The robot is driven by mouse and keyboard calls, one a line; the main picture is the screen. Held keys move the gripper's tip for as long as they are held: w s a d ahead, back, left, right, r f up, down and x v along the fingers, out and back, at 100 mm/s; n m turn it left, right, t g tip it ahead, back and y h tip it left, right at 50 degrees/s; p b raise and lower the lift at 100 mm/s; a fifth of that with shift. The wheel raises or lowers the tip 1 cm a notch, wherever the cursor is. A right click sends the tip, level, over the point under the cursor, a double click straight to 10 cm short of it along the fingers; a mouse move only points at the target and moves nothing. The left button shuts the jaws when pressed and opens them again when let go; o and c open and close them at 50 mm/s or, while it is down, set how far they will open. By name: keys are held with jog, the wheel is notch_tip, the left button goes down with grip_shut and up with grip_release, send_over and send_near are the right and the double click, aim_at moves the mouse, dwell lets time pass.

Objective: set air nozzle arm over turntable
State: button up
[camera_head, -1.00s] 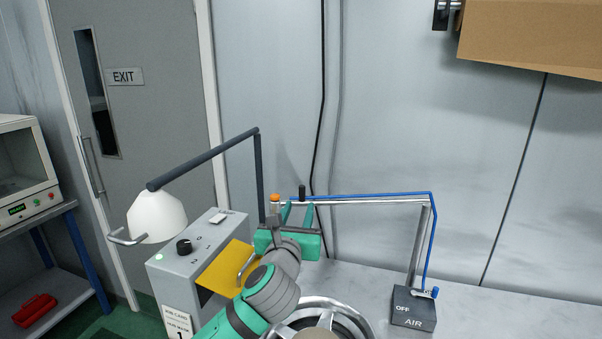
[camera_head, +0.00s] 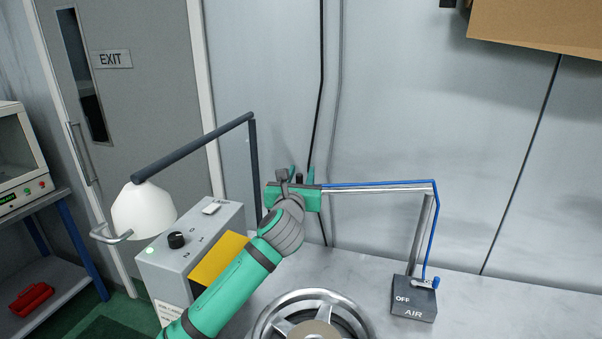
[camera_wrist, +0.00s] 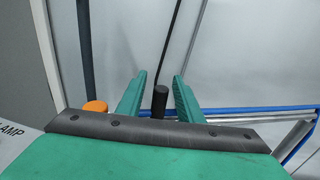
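The air nozzle arm (camera_head: 385,188) is a silver tube with a blue hose along it. It reaches left from an upright post on the grey AIR box (camera_head: 415,305). A black knob (camera_wrist: 160,101) stands up near its left end, with an orange cap (camera_wrist: 95,106) further left. My gripper (camera_head: 302,176) is at that end and hides part of it. In the wrist view its green fingers are apart, one on each side of the knob, with gaps visible. The turntable (camera_head: 268,312), a round metal wheel, is at the bottom, in front of the nozzle arm, partly cut off.
A white lamp (camera_head: 142,210) on a dark bent arm stands left of my arm. Below it is a grey control box (camera_head: 180,262) with a black dial and a yellow panel (camera_head: 218,258). The bench (camera_head: 480,310) right of the AIR box is clear.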

jog(key=shift+w+d, duration=0.1)
jog(key=shift+w, duration=0.4)
grip_shut()
